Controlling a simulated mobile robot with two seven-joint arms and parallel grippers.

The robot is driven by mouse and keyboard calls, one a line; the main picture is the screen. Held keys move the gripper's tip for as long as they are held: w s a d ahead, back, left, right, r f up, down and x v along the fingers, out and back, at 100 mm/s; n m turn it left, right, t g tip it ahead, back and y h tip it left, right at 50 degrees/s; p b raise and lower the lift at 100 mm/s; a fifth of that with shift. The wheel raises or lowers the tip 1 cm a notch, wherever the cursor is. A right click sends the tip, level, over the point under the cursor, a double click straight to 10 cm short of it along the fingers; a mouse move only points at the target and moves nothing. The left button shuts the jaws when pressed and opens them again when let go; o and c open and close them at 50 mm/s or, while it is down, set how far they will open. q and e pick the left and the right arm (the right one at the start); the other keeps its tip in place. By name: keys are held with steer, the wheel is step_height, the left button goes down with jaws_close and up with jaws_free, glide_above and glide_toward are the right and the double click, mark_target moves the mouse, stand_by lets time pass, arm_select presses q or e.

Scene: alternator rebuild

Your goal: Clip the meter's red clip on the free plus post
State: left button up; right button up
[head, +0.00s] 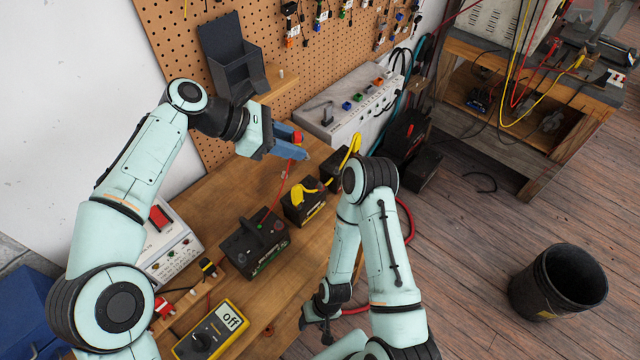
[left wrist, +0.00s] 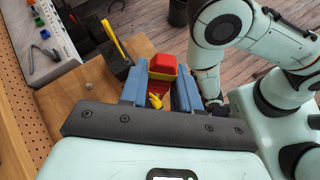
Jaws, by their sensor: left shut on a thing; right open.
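My left gripper (head: 297,146) is shut on the red clip (head: 298,137), high over the far part of the bench. In the left wrist view the red clip (left wrist: 162,66) sits between the blue fingers. A thin red lead (head: 288,168) hangs from it towards the front battery. The yellow meter (head: 210,332) lies at the near end and its display reads "off". Black batteries stand in a row: front (head: 254,247), middle (head: 303,210) and far (head: 331,170). Which post is the free plus one, I cannot tell. My right gripper (head: 318,322) is open and low beside the bench's near right edge.
A yellow jumper (head: 354,145) arches by the far battery, with a yellow clip (head: 303,192) at the middle one. A white instrument box (head: 350,105) stands by the pegboard (head: 170,40). Another white unit (head: 170,245) is at left. A black bin (head: 557,283) stands on the floor.

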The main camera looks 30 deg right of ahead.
arm_select(q)
steer(key=w+d+n+h, duration=0.2)
steer(key=d, duration=0.5)
steer(key=shift+t, duration=0.3)
step_height(320, 180, down, 13)
steer(key=shift+b, duration=1.1)
steer(key=shift+w+f, duration=0.1)
steer(key=shift+f, duration=0.4)
arm_select(e)
steer(key=shift+g, duration=0.3)
steer(key=shift+s+f, duration=1.55)
steer(key=shift+s, duration=0.2)
arm_select(q)
steer(key=shift+f, duration=0.15)
steer(key=shift+f, duration=0.2)
steer(key=o, duration=0.8)
steer(key=shift+a, duration=0.1)
steer(key=shift+r+p, duration=1.1)
steer(key=shift+r, duration=3.15)
arm_select(e)
steer(key=shift+w+r, duration=1.55)
steer(key=shift+w, duration=0.2)
